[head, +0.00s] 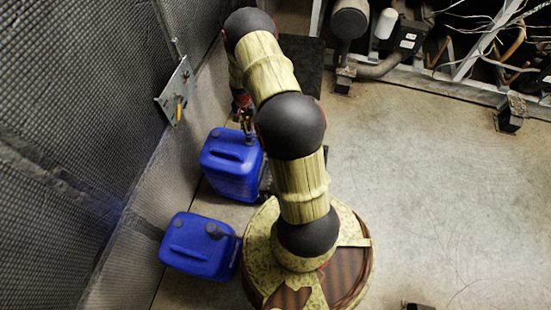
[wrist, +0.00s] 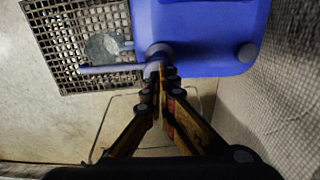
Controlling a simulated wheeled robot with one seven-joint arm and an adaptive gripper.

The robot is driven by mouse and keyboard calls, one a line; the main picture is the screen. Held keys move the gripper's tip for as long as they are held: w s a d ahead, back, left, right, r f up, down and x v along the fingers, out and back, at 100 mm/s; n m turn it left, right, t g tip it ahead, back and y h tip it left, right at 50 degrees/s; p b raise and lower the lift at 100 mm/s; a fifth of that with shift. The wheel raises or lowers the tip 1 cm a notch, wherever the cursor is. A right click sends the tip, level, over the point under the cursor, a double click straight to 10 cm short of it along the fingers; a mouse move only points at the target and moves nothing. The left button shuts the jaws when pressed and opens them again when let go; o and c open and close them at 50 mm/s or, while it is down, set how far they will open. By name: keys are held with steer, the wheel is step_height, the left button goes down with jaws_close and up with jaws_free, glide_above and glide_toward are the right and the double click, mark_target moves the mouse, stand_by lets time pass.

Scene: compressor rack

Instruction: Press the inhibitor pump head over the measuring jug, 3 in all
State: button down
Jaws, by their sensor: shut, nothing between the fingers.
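The blue canister with the pump (head: 230,165) stands beside the padded wall. It also shows in the wrist view (wrist: 205,40). The grey pump head (wrist: 158,50) sits on its edge, with a long spout (wrist: 110,68) pointing left. A pale, see-through round vessel, apparently the measuring jug (wrist: 104,47), stands on the grating close to the spout. In the head view my arm hides the jug. My gripper (wrist: 158,70) is shut and empty, its fingertips right at the pump head. I cannot tell whether they touch it. My gripper also shows above the canister in the head view (head: 245,122).
A second blue canister (head: 198,248) stands nearer along the wall. A wall plate (head: 174,92) with a yellow part juts out above. A dark grating (wrist: 72,25) lies under the jug. Compressor rack pipes (head: 380,66) fill the back right. The floor at right is clear.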

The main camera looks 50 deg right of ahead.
steer(key=shift+r+p, duration=1.05)
steer(key=shift+r, duration=0.8)
steer(key=shift+f, duration=0.1)
steer(key=shift+f+b, duration=1.7)
steer(key=shift+f, duration=1.05)
steer(key=shift+s+r, duration=0.1)
steer(key=shift+r, duration=0.1)
steer(key=shift+r+p, duration=1.8)
steer(key=shift+r, duration=0.8)
steer(key=shift+r, duration=0.1)
